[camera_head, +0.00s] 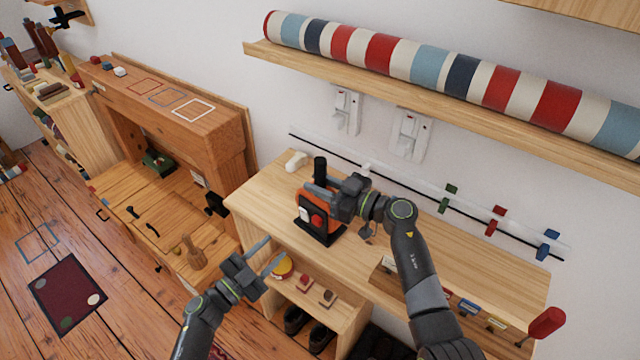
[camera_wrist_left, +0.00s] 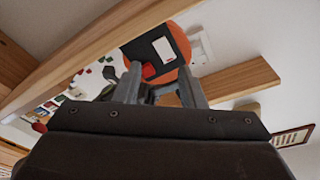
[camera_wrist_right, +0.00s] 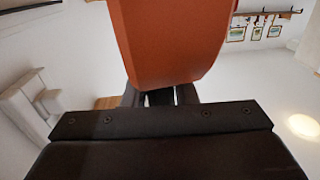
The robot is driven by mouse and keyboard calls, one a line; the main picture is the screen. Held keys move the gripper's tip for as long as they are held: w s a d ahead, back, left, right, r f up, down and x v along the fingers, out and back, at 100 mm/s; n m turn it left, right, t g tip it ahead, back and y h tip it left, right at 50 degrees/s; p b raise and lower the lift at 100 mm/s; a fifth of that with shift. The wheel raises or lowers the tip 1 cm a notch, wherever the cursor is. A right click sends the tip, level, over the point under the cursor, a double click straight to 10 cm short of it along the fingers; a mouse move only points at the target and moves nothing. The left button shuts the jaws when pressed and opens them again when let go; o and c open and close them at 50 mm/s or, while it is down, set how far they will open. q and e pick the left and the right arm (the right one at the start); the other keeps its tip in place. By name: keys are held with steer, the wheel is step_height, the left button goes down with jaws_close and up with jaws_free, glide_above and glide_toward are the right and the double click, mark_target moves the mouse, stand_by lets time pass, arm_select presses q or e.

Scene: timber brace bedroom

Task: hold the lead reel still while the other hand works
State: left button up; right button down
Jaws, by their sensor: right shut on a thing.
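The lead reel (camera_head: 318,222), orange and black with a red part and a white label on its face, stands upright on the light wooden bench. It also shows in the left wrist view (camera_wrist_left: 180,42) and fills the top middle of the right wrist view (camera_wrist_right: 168,40). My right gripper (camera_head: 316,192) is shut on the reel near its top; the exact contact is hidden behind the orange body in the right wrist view. My left gripper (camera_head: 270,255) is open and empty, in front of the bench, below and left of the reel and apart from it.
A white object (camera_head: 296,160) lies at the bench's back left. Wall sockets (camera_head: 408,135) and a rail with coloured clips (camera_head: 494,220) are behind. A shelf (camera_head: 400,95) bears a striped roll (camera_head: 420,62). Small blocks (camera_head: 304,282) sit on a lower shelf. A red handle (camera_head: 546,322) is far right.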

arm_select(q)
steer(key=shift+s+r+m, duration=0.1)
steer(key=shift+r+m, duration=0.05)
steer(key=shift+m, duration=0.15)
steer(key=c, duration=0.5)
steer(key=shift+s+a+r+m+g, duration=0.2)
steer(key=shift+r+m+g, duration=0.1)
steer(key=shift+m, duration=0.2)
steer(key=shift+c, duration=1.1)
steer(key=s+a+r+m, duration=0.1)
steer(key=m, duration=0.2)
steer(key=s+a+r+m+g+y, duration=0.1)
steer(key=r+m, duration=0.1)
steer(key=s+a+r+m+g, duration=0.1)
steer(key=m, duration=0.2)
steer(key=shift+r+m+y, duration=0.2)
steer(key=shift+m+y, duration=0.1)
steer(key=shift+y, duration=0.1)
jaws_close()
steer(key=shift+s+a+r+m+y, duration=0.2)
steer(key=shift+a+r+m+y, duration=0.1)
steer(key=shift+a+r+m, duration=0.15)
steer(key=shift+f, duration=0.1)
